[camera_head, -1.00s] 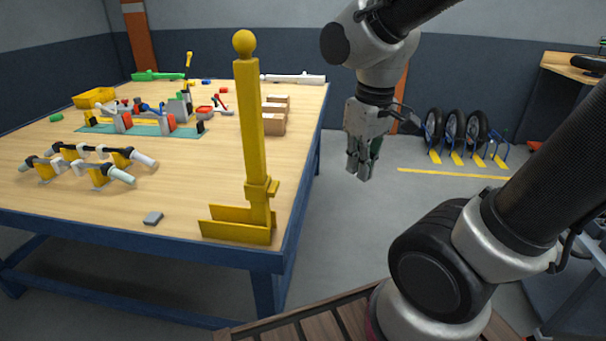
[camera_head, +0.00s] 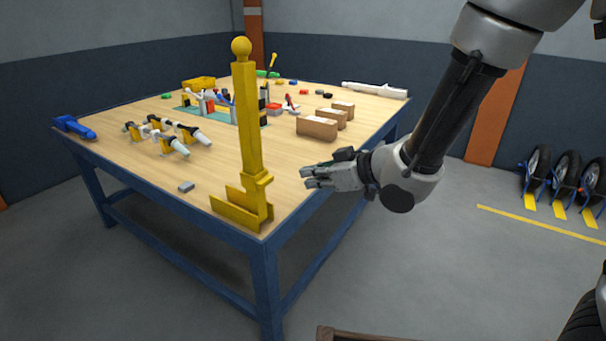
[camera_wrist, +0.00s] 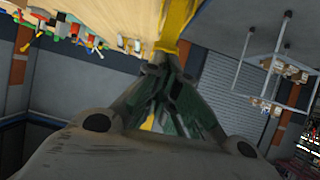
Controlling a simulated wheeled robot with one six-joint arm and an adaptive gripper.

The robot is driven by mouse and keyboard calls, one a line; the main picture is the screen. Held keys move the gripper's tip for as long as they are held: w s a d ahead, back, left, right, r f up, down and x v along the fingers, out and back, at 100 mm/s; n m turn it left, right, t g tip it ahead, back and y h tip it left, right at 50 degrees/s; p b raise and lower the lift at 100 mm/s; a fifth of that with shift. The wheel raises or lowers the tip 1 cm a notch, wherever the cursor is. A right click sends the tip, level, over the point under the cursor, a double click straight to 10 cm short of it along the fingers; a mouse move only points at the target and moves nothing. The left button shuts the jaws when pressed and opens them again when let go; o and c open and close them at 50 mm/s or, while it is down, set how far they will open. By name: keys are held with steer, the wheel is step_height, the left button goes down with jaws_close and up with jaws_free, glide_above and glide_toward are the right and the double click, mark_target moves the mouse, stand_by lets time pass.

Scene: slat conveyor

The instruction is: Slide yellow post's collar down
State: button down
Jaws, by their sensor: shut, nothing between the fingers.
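The yellow post (camera_head: 246,115) stands upright at the table's near corner, with a ball on top and a bracket-like base (camera_head: 240,212). Its yellow collar (camera_head: 256,180) sits low on the post, just above the base. My gripper (camera_head: 306,176) is shut and empty, pointing left, to the right of the post at about collar height. A gap shows between the fingertips and the post in the head view. In the wrist view, part of the yellow post (camera_wrist: 175,25) shows just beyond the gripper's fingers (camera_wrist: 160,65); the collar cannot be made out clearly there.
The wooden table (camera_head: 222,165) has a blue frame. Cardboard boxes (camera_head: 317,127) stand behind my gripper. A small grey block (camera_head: 186,187) lies left of the post. Clamped tubes (camera_head: 165,138) and a blue object (camera_head: 75,127) are farther left.

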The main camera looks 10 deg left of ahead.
steer(key=r+y, duration=0.1)
steer(key=a+r, duration=0.1)
steer(key=r, duration=0.1)
steer(key=r+y, duration=0.1)
steer(key=r, duration=0.1)
steer(key=shift+s+a+r+y, duration=0.1)
steer(key=shift+s+a+y, duration=0.05)
steer(key=shift+a+y, duration=0.2)
glide_above(257, 178)
steer(key=d, duration=0.4)
step_height(257, 178, down, 3)
steer(key=shift+r, duration=0.2)
step_height(257, 178, down, 2)
steer(key=shift+f, duration=1)
